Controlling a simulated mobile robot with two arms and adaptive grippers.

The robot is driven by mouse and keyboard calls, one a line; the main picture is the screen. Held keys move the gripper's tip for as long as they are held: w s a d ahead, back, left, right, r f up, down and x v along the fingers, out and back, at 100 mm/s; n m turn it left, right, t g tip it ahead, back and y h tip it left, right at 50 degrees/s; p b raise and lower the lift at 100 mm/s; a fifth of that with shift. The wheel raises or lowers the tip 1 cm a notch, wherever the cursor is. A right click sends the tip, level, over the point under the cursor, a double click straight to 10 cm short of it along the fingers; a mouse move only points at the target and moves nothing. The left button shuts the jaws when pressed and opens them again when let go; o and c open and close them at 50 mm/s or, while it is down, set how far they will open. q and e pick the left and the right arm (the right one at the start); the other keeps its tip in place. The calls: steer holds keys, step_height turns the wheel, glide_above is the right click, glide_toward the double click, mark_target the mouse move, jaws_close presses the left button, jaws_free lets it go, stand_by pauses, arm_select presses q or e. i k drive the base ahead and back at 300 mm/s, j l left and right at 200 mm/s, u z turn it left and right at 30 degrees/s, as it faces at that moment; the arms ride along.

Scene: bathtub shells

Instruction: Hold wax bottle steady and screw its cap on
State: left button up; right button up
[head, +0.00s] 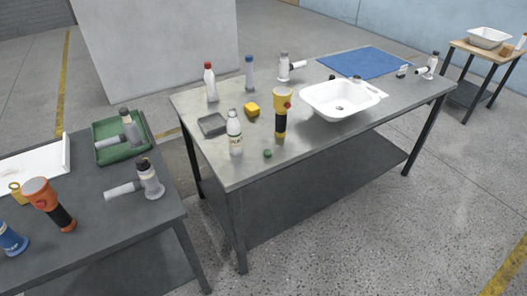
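A white bottle (235,138) with dark lettering on its label stands upright near the front left of the middle metal table. It looks like the wax bottle, but the lettering is too small to read. Its top is pale and narrow, with no coloured cap visible on it. A small green cap (267,153) lies on the table to the right of the bottle, close to the front edge and apart from it. Neither of my grippers shows in the head view, and nothing is touching the bottle or the cap.
A yellow and black tool (281,112) stands right of the bottle. A yellow block (251,109), grey tray (212,125) and red-capped bottle (210,82) are behind. A white basin (335,112) and blue mat (362,64) are further right. A cluttered dark table (95,235) stands left.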

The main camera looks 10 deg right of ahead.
mark_target(234, 130)
steer(key=i+j, duration=0.2)
steer(key=j, duration=0.15)
steer(key=i+j+z, duration=0.15)
steer(key=i+j, duration=0.3)
steer(key=j, duration=0.3)
steer(key=l+z, duration=0.05)
